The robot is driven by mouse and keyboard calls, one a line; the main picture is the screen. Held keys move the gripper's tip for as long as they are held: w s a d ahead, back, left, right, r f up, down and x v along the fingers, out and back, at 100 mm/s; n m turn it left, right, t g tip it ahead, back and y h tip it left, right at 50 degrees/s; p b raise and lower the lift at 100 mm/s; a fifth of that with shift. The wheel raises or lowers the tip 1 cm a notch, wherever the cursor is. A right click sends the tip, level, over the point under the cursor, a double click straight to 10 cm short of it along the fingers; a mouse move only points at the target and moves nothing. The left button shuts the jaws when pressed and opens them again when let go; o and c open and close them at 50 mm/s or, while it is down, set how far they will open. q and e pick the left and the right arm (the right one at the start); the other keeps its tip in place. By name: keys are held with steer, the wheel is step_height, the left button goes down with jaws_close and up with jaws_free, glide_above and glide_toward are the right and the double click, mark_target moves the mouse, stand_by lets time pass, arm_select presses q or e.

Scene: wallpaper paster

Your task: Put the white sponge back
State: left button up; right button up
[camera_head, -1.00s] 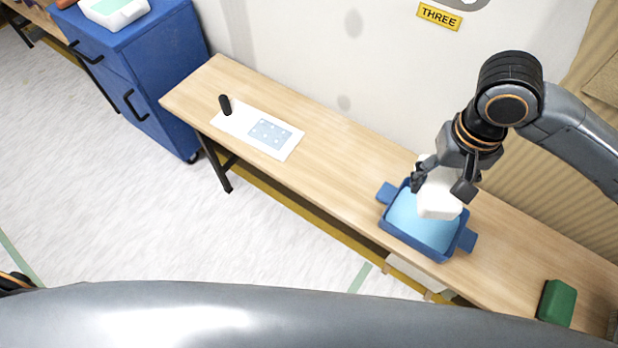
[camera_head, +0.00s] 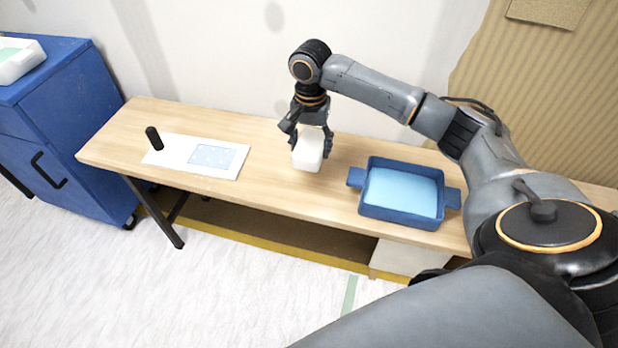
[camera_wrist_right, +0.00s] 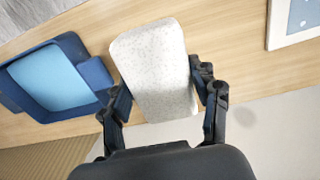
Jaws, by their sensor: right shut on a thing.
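The white sponge (camera_head: 307,150) is held between the fingers of my right gripper (camera_head: 310,136), over the wooden table (camera_head: 270,195). In the right wrist view the speckled white sponge (camera_wrist_right: 155,70) sits between the two black fingers of the gripper (camera_wrist_right: 162,95). I cannot tell whether its underside touches the table. A blue tray (camera_head: 366,212) with light blue liquid or lining stands on the table to the right of the sponge. It also shows at the left of the right wrist view (camera_wrist_right: 92,70). My left gripper is not in view.
A blue cabinet (camera_head: 75,135) with a white container (camera_head: 20,60) stands at the left. Bare tabletop lies between sheet and tray.

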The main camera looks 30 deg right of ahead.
steer(key=b, duration=0.1)
glide_above(310, 181)
steer(key=shift+f, duration=2.7)
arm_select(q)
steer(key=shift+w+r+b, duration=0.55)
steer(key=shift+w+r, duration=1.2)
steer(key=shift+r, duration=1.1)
arm_select(e)
steer(key=shift+f, duration=1.45)
steer(key=shift+p, duration=0.35)
steer(key=shift+f+p, duration=0.35)
steer(key=shift+p, duration=0.1)
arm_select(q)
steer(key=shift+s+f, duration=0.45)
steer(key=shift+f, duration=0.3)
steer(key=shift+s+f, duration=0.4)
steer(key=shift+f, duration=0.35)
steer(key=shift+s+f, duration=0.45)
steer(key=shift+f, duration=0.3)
arm_select(e)
steer(key=shift+f, duration=0.25)
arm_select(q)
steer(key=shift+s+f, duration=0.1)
arm_select(e)
steer(key=shift+f+p, duration=0.25)
steer(key=shift+p, duration=0.05)
steer(key=o, duration=1.2)
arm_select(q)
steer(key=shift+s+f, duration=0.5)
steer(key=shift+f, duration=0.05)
